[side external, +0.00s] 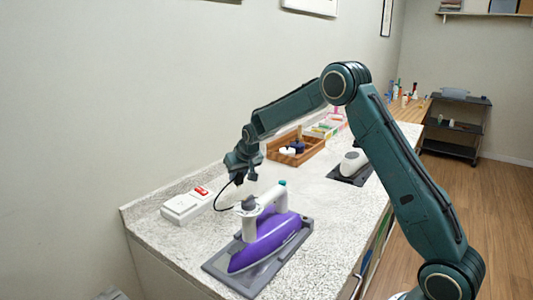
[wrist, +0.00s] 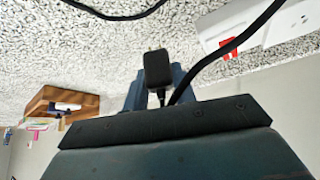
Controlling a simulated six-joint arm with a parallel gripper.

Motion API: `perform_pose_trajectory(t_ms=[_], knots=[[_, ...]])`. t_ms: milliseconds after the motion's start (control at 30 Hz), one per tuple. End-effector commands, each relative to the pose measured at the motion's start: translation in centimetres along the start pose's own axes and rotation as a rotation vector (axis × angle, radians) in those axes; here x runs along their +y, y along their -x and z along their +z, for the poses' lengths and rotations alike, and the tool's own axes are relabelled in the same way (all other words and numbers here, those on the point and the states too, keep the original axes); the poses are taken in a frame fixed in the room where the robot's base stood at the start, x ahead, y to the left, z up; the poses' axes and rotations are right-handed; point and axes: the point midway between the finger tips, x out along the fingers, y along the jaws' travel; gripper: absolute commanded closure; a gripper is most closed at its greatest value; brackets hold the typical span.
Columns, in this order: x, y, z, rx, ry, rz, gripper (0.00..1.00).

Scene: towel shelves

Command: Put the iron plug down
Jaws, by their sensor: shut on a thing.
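The black iron plug (wrist: 157,68) is held between the fingers of my gripper (wrist: 158,84), with its black cord (wrist: 215,58) running away to the upper right. In the side view my gripper (side external: 243,177) is shut and hangs above the counter, between the white socket box and the iron. The plug is too small to make out clearly there. The cord (side external: 217,203) loops down from the gripper toward the iron. The purple and white iron (side external: 262,241) rests on a grey tray (side external: 300,243) at the front of the counter.
The white socket box (side external: 185,208) with a red switch (side external: 202,191) lies left of my gripper, near the wall. A wooden box (side external: 312,151) with small items stands behind. A white object (side external: 353,162) sits on a dark base at right. Speckled counter between them is clear.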

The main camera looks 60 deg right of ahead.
Motion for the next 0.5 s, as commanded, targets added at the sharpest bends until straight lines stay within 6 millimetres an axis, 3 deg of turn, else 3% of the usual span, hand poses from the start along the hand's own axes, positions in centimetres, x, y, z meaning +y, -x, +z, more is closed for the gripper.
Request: perform_pose_trajectory(t_ms=[300, 500], knots=[[0.0, -2.8, 1.9, -0.003, 0.001, 0.0, 0.95], [0.0, -3.5, 2.3, -0.001, 0.0, 0.0, 0.95]])
